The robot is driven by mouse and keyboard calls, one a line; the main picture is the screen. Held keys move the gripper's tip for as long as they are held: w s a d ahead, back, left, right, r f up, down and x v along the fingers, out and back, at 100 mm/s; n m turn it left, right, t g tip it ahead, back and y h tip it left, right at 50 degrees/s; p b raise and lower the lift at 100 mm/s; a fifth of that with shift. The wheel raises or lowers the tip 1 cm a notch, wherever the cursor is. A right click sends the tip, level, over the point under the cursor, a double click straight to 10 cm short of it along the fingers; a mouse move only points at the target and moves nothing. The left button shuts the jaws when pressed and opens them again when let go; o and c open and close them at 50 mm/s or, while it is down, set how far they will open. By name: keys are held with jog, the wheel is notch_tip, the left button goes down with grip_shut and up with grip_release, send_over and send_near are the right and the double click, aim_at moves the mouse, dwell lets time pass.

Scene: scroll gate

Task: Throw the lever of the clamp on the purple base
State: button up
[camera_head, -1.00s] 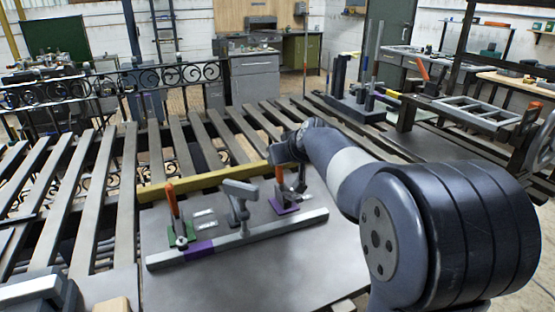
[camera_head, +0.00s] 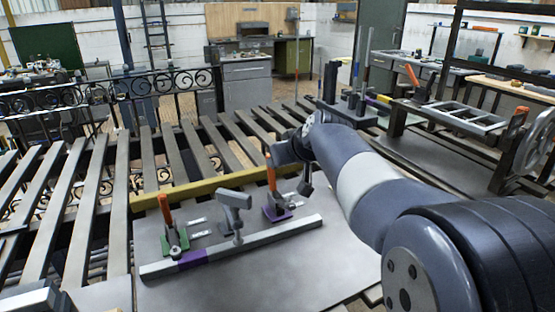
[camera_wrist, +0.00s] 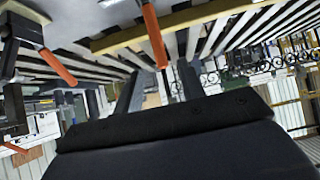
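The clamp on the purple base (camera_head: 276,213) stands on the grey plate, toward the right in the head view. Its orange lever (camera_head: 270,172) stands nearly upright. My gripper (camera_head: 303,178) is just right of this lever, partly hidden by my arm. In the wrist view, two dark fingers (camera_wrist: 160,82) stand apart with a gap between them, so my gripper looks open. An orange lever (camera_wrist: 154,38) shows above the gap and another orange lever (camera_wrist: 57,67) shows at left. I cannot tell which belongs to the purple base. No contact is visible.
A second clamp on a green base (camera_head: 176,243) with an upright orange lever stands at left. A grey bar (camera_head: 265,237) with a purple section runs in front, with a grey upright piece (camera_head: 235,203) between the clamps. A yellow bar (camera_head: 210,187) lies behind.

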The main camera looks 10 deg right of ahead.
aim_at(271, 173)
jog(key=w+r+g+h+p, duration=0.1)
jog(key=w+r+g+p, duration=0.35)
jog(key=p, duration=1.15)
jog(key=shift+g, duration=0.45)
jog(key=x, duration=0.3)
jog(key=p+x, duration=0.1)
jog(key=x, duration=0.3)
jog(key=s+x, duration=0.1)
jog(key=x, duration=0.2)
jog(key=shift+a+f, duration=0.15)
jog(key=shift+f, duration=0.25)
grip_shut()
